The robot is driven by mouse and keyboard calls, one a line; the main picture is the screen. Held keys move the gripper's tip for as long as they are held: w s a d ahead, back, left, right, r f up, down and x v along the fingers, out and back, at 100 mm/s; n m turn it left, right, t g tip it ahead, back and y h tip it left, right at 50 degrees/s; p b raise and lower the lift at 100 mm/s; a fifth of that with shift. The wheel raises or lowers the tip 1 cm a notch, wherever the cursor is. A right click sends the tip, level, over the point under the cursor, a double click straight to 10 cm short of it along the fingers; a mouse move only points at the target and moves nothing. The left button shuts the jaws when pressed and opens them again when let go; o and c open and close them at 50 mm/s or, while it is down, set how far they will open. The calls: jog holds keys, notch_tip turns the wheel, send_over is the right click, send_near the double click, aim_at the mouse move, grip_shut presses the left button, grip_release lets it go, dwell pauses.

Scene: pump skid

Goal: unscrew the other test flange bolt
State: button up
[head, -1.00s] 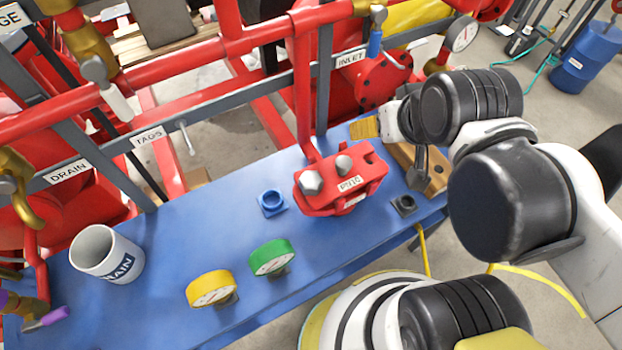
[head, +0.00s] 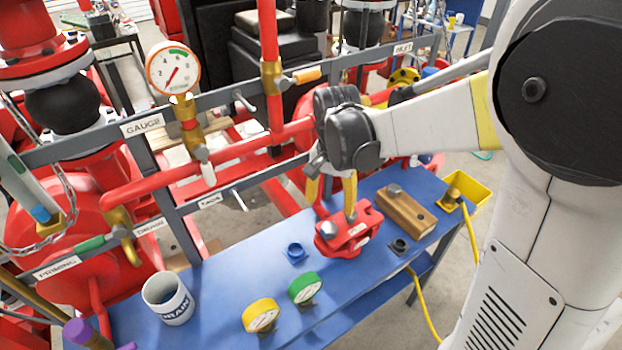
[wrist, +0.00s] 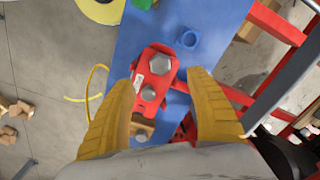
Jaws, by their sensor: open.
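The red test flange (head: 352,238) lies on the blue bench. One grey hex bolt (head: 328,229) shows on its left part. In the wrist view the flange (wrist: 142,78) shows a larger hex bolt head (wrist: 160,63) and a smaller grey piece (wrist: 148,94) closer to me. My gripper (head: 331,206) points down over the flange, its yellow fingers spread apart. In the wrist view my gripper (wrist: 160,80) has the flange between its fingertips, with nothing held. In the head view a finger partly covers the flange's rear right part. Contact cannot be told.
A wooden block (head: 408,213) with a grey hex piece (head: 393,189) stands right of the flange. Red pipes run behind.

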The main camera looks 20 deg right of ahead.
aim_at(329, 227)
notch_tip(329, 227, down, 11)
jog(key=b, duration=0.3)
jog(key=shift+w+d+r, duration=0.1)
jog(key=shift+w+r, duration=0.05)
jog(key=c, duration=1.3)
